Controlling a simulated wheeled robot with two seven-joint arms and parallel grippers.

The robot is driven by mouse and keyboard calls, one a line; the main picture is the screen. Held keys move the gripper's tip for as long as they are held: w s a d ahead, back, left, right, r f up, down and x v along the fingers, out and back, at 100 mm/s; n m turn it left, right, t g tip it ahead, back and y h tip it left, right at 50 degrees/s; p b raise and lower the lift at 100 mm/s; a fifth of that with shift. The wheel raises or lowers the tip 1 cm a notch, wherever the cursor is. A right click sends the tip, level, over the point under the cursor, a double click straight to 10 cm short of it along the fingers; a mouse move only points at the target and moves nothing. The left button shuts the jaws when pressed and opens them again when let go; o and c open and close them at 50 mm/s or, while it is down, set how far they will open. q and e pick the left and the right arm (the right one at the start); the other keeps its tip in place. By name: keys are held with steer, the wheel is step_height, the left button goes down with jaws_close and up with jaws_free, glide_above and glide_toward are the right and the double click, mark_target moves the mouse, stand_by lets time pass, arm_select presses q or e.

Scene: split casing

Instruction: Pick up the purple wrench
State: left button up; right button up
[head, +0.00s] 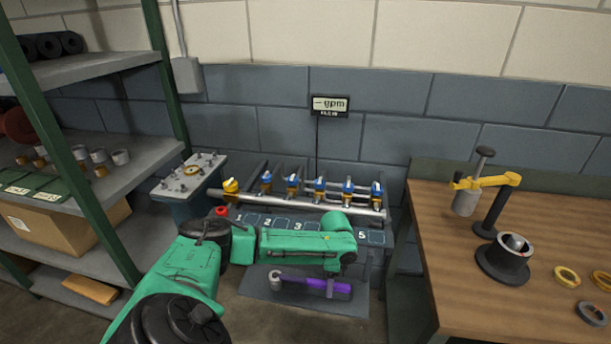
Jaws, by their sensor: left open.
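The purple wrench (300,281) lies on a dark grey mat (262,302) on the floor-level area below the valve rack. Its grey head is at the left and its purple handle runs to the right. My green left arm reaches in from the lower left. My left gripper (332,281) points down right over the wrench's handle and is open. The arm's end hides part of the area just behind the handle. Whether the fingers touch the handle cannot be told. My right gripper is not in view.
A pipe manifold (310,200) with several blue-capped valves stands behind my arm, over numbered plates. A wooden table (450,260) with a yellow-armed stand (490,195) is at right. A shelf (120,170) with boxes and parts is at left.

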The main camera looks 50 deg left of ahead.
arm_select(q)
steer(key=shift+f, duration=0.15)
jaws_close()
steer(key=shift+w, duration=0.1)
stand_by(1.2)
